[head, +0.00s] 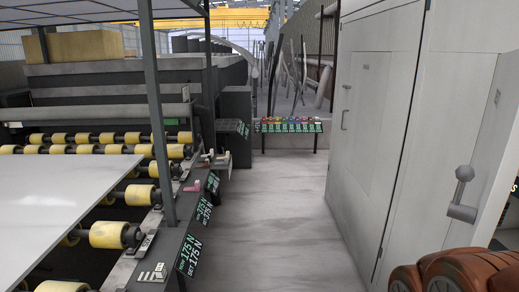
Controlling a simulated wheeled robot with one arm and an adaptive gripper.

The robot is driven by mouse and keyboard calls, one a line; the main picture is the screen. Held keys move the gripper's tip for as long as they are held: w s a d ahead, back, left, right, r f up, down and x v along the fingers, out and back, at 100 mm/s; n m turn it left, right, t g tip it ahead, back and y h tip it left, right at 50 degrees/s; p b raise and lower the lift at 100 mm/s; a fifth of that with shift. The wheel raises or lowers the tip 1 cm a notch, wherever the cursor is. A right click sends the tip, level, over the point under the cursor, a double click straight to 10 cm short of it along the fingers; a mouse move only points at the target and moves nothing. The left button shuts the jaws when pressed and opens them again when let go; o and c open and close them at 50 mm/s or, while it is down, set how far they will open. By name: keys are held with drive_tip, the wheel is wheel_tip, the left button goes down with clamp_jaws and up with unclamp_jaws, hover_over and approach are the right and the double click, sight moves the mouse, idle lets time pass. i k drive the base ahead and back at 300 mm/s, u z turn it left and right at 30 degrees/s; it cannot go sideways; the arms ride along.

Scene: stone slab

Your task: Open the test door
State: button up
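A tall white cabinet (400,40) stands close on the right, and its doors look shut. A flat door panel (366,125) on its left part has a slim vertical handle (345,121). Nearer, a pale upright panel (490,125) carries a grey lever handle (463,195) with a round knob at its top. I cannot tell which of these is the test door. My gripper does not show in this view, so its place relative to the handles is hidden.
Reddish-brown rounded parts (460,272) fill the bottom right corner. A roller conveyor with yellow rollers (115,235) bears a pale stone slab (50,195) on the left. Display signs (188,255) line its edge. The grey floor aisle (290,215) between is clear; colored controls (290,125) stand beyond.

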sight(495, 161)
drive_tip(key=z, duration=1.4)
drive_tip(key=k, duration=0.65)
drive_tip(key=u, duration=1)
